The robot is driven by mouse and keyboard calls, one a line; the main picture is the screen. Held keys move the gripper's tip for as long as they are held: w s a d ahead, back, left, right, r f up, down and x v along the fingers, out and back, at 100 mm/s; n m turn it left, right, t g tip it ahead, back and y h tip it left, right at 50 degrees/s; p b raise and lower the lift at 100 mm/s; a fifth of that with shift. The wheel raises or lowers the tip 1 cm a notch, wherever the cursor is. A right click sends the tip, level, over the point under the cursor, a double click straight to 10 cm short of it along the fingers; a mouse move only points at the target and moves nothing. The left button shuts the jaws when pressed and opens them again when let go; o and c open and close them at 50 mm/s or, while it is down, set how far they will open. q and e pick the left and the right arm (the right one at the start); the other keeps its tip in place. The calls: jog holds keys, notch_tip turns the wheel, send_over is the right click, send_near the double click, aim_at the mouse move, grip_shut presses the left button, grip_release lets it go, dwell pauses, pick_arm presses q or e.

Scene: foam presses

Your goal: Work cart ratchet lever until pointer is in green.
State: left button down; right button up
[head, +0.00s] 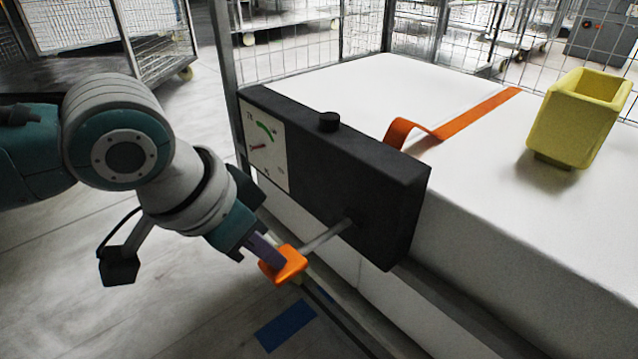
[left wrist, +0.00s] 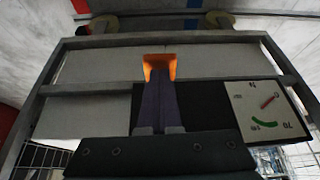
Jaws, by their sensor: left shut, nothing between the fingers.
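A black ratchet box (head: 330,165) is fixed at the cart's near edge. Its white gauge (head: 271,172) has a green arc and a red pointer (head: 258,147); the pointer lies outside the green arc. The gauge also shows in the left wrist view (left wrist: 245,110). A grey lever (head: 328,236) sticks out from the box's front and ends in an orange handle (head: 291,266). My left gripper (head: 272,257) is shut and empty, its fingertips at the handle. In the left wrist view the fingers reach up to the orange handle (left wrist: 160,64); whether they touch cannot be told. My right gripper is not in view.
A black knob (head: 329,121) tops the box. An orange strap (head: 470,112) crosses the white block (head: 350,85) behind it. A yellow container (head: 575,125) stands on the block at right. Wire mesh cart walls rise behind. A blue floor mark (head: 286,325) lies below the handle.

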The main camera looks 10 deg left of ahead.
aim_at(267, 273)
pick_arm(q)
jog(key=shift+f+b, duration=1.25)
jog(key=shift+f, duration=1)
jog(key=s+a+p, duration=0.1)
jog(key=p, duration=0.1)
jog(key=s+r+p, duration=0.1)
jog(key=p, duration=0.1)
jog(key=shift+s+a, duration=0.25)
jog(key=shift+a, duration=0.1)
jog(key=shift+r, duration=0.15)
